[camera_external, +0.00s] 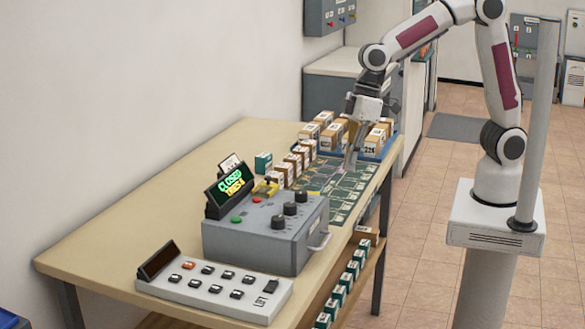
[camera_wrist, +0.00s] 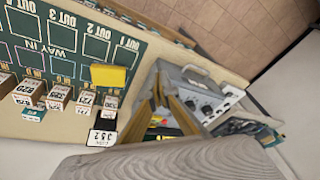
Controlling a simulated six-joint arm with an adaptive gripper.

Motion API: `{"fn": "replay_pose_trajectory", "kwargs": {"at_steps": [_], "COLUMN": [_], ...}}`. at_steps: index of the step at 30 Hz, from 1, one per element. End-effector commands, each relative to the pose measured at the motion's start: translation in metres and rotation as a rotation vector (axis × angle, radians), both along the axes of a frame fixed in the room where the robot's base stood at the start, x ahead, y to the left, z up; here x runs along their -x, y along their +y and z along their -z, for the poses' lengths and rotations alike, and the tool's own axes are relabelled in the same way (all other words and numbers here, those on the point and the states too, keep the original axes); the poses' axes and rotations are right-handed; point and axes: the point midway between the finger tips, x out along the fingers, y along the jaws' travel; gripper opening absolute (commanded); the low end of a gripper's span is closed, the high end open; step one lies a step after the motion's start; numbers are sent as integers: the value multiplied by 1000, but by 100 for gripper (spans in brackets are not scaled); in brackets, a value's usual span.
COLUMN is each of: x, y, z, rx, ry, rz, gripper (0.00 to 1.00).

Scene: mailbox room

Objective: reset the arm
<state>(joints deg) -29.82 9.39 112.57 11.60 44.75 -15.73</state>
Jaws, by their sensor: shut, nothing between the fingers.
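My gripper (camera_external: 347,168) hangs from my arm over the far part of the table, above a dark green mat (camera_external: 338,205) with printed squares. Its fingers are together with nothing between them. Whether the tips touch the mat is hard to tell. In the wrist view my gripper (camera_wrist: 158,82) shows as two brownish fingers, close together, with the mat (camera_wrist: 45,50) to the left, marked WAY IN and OUT. A yellow block (camera_wrist: 108,75) lies at the mat's edge there, left of the fingers.
A grey control box (camera_external: 265,230) with knobs and a lit CLOSED sign (camera_external: 230,185) stands nearer the camera. A row of small labelled boxes (camera_external: 292,165) lines the mat's left. A blue tray (camera_external: 374,153) holds boxes behind. A keypad panel (camera_external: 213,287) lies in front.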

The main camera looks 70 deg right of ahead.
Motion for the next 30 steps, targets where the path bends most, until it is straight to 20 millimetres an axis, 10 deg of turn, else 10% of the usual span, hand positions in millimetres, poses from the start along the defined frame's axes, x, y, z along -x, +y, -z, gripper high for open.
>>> {"fn": "replay_pose_trajectory", "kwargs": {"at_steps": [30], "x": [117], "y": [-194], "z": [-47], "rx": [56], "ry": [-58], "rz": [449], "gripper": [0]}}
